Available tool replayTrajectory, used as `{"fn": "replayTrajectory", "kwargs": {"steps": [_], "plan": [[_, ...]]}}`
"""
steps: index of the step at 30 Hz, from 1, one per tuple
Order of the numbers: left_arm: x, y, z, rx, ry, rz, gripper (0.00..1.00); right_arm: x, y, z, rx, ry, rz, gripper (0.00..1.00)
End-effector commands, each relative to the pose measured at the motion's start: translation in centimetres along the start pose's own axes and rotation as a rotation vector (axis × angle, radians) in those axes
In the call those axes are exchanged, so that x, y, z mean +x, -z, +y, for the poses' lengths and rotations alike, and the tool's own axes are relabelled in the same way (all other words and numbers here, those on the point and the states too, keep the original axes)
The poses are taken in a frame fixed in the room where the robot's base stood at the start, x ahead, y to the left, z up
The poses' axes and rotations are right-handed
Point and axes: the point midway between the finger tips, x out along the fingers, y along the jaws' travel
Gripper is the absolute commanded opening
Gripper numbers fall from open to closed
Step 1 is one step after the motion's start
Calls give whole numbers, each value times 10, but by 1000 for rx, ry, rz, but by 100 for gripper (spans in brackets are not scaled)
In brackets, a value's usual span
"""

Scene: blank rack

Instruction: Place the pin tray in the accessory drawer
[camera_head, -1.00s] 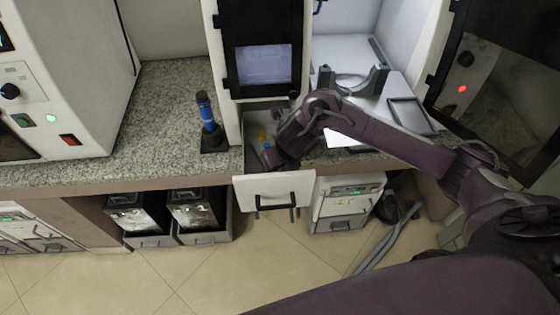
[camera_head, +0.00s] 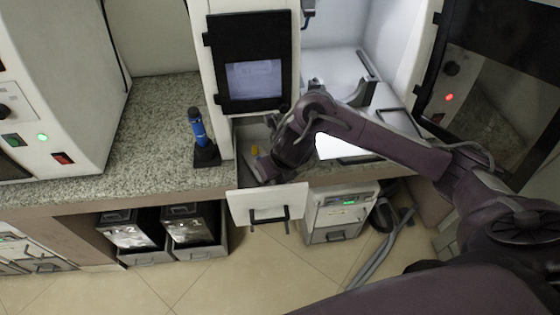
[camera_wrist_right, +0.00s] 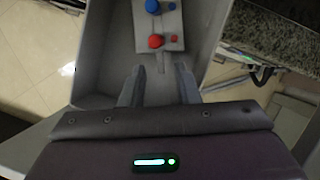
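The accessory drawer (camera_head: 240,205) is pulled out below the screen unit, with its white front and dark handle facing me. The pin tray (camera_wrist_right: 172,25) lies inside the drawer in the right wrist view, a light plate with blue and red knobs. My left gripper is not in view.
A blue tool on a black stand (camera_head: 198,135) stands on the granite counter (camera_head: 155,130) left of the drawer. A grey cradle (camera_head: 355,90) is at the right. Black bins (camera_head: 190,225) and a white unit (camera_head: 338,215) sit below the counter.

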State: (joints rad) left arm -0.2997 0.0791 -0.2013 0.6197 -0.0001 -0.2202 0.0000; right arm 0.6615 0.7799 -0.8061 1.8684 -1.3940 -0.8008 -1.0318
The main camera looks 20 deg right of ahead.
Motion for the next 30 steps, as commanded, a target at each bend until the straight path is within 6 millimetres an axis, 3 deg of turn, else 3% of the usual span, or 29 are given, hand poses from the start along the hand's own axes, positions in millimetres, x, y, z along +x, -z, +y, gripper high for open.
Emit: {"fn": "replayTrajectory", "kwargs": {"steps": [1, 6, 12, 30], "plan": [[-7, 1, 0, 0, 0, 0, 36, -16, -4, -1, -4, 1, -6, 29], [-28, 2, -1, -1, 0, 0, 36, -56, -5, -1, -3, 4, -6, 29], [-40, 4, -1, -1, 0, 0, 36, -80, -3, -1, -1, 2, -4, 29], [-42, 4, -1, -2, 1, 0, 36, -84, 0, 0, 1, 1, 0, 29]]}}
